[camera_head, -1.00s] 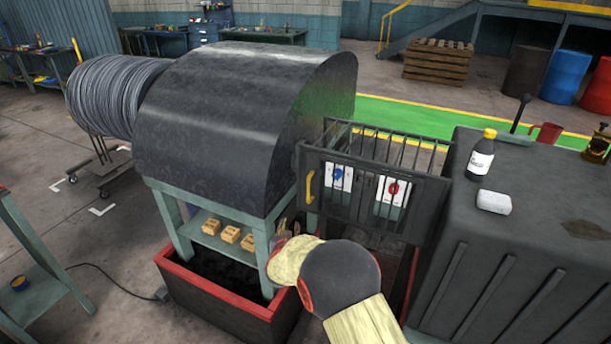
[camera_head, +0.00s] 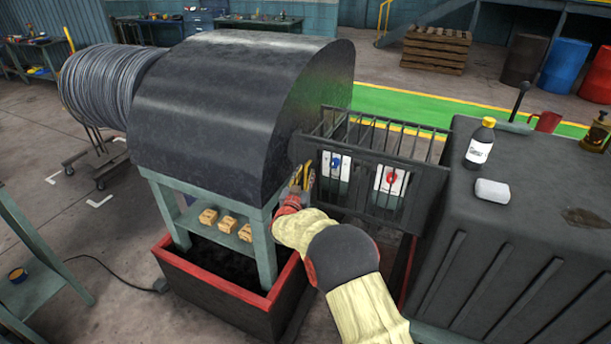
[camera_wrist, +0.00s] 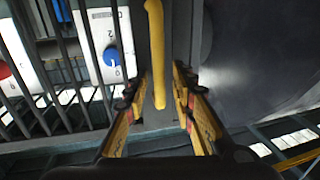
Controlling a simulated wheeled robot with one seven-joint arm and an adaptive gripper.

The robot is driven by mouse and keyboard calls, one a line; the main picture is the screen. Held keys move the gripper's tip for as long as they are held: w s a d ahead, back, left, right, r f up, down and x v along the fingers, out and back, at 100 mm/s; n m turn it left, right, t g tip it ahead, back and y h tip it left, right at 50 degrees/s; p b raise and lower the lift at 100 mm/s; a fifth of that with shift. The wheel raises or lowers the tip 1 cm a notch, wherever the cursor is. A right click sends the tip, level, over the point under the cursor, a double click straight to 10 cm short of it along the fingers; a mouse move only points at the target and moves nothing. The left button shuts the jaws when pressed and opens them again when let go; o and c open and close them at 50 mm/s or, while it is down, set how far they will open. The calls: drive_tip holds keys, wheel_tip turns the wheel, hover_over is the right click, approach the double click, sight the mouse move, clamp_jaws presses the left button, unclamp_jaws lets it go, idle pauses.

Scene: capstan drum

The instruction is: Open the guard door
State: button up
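The guard door (camera_head: 372,195) is a dark barred panel standing between the curved drum housing and the grey machine block. Its yellow handle (camera_wrist: 157,50) is an upright bar at the door's left end; in the head view it is largely hidden by my gripper. My gripper (camera_head: 303,176) is at the handle. In the wrist view my gripper (camera_wrist: 160,85) is open, with the handle's end between its two fingers and a gap on each side. Behind the bars are white panels with a blue knob (camera_head: 336,163) and a red knob (camera_head: 391,178).
The dark drum housing (camera_head: 225,100) stands close to the left of the gripper. The grey block (camera_head: 520,235) on the right carries a bottle (camera_head: 479,145) and a white bar (camera_head: 492,192). A red-rimmed bin (camera_head: 215,290) stands below. Green floor shows behind.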

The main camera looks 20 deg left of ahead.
drive_tip(key=shift+w, duration=0.2)
drive_tip(key=shift+c, duration=0.8)
clamp_jaws()
